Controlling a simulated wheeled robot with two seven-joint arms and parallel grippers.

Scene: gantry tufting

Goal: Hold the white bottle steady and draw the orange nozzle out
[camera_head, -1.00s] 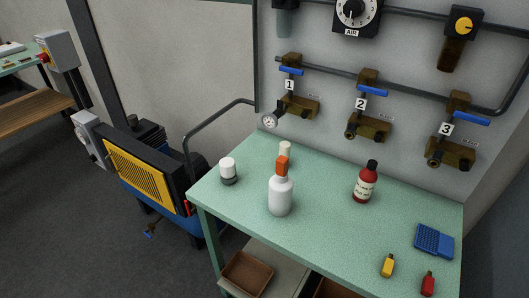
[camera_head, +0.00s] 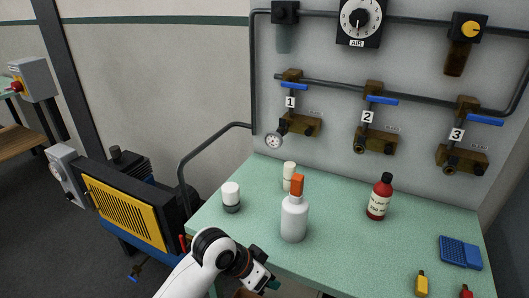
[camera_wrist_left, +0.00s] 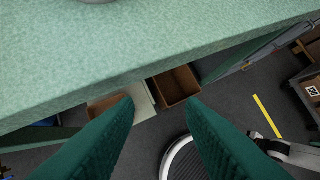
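The white bottle (camera_head: 294,220) stands upright on the green table (camera_head: 345,246), with the orange nozzle (camera_head: 297,185) seated in its top. My left gripper (camera_head: 270,284) is at the table's front edge, in front of and below the bottle, touching neither bottle nor nozzle. In the left wrist view its two green fingers (camera_wrist_left: 165,115) are spread wide with nothing between them. The base of a pale object shows at that view's top edge, too cut off to name. My right gripper is in neither view.
A white-capped jar (camera_head: 231,196) and a cream bottle (camera_head: 289,175) stand left of and behind the white bottle. A red bottle (camera_head: 380,197), blue tray (camera_head: 460,252) and small yellow bottle (camera_head: 422,283) are to the right. Brown bins (camera_wrist_left: 176,85) sit below the tabletop.

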